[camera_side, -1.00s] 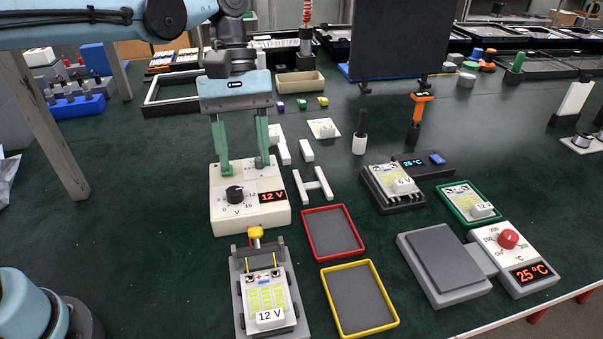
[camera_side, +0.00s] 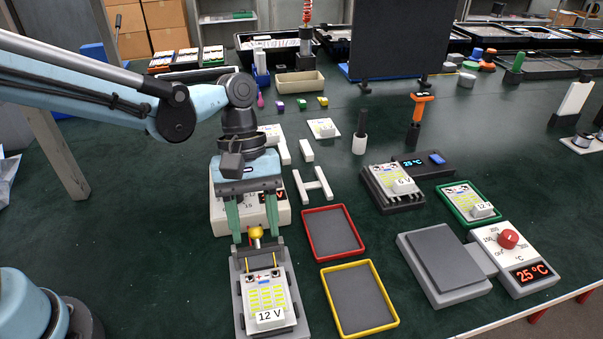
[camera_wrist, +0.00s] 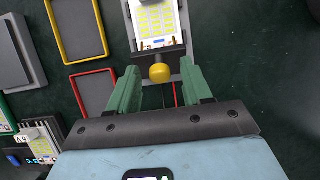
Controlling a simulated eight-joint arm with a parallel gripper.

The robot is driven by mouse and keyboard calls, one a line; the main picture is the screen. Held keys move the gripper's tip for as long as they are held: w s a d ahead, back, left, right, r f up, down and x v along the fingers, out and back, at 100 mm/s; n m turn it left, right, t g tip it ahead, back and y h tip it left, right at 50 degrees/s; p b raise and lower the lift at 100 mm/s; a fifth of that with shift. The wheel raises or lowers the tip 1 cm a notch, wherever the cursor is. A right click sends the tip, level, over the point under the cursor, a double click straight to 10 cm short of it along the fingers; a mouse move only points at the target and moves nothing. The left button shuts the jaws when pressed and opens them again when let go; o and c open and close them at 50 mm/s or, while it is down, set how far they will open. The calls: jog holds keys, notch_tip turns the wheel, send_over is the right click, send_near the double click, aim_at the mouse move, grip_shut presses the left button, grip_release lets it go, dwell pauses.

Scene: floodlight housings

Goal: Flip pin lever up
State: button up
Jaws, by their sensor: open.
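The pin lever with its yellow knob (camera_side: 255,233) stands at the back end of a grey test fixture (camera_side: 241,302) at the front of the table. A floodlight board labelled 12 V (camera_side: 268,294) lies in the fixture, with two thin yellow pins over its back edge. My gripper (camera_side: 254,236) is open, with one green finger on each side of the knob. In the wrist view the yellow knob (camera_wrist: 160,73) shows between and just beyond the fingertips of my gripper (camera_wrist: 159,84). I cannot tell whether either finger touches it.
The white power supply (camera_side: 227,222) stands right behind the fixture, partly hidden by my gripper. A red-rimmed tray (camera_side: 308,239) and a yellow-rimmed tray (camera_side: 331,298) lie to the right. The table left of the fixture is clear.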

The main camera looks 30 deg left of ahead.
grip_shut()
jog(key=shift+w+a+f+g+h, duration=0.1)
jog(key=shift+w+a+g+h, duration=0.35)
jog(key=shift+g+h, duration=0.35)
jog(key=shift+w+a+f+g+h, duration=0.1)
jog(key=shift+w+a+g+h, duration=0.35)
jog(key=shift+g+h, duration=0.3)
jog(key=shift+d, duration=0.1)
grip_release()
jog(key=shift+r, duration=0.1)
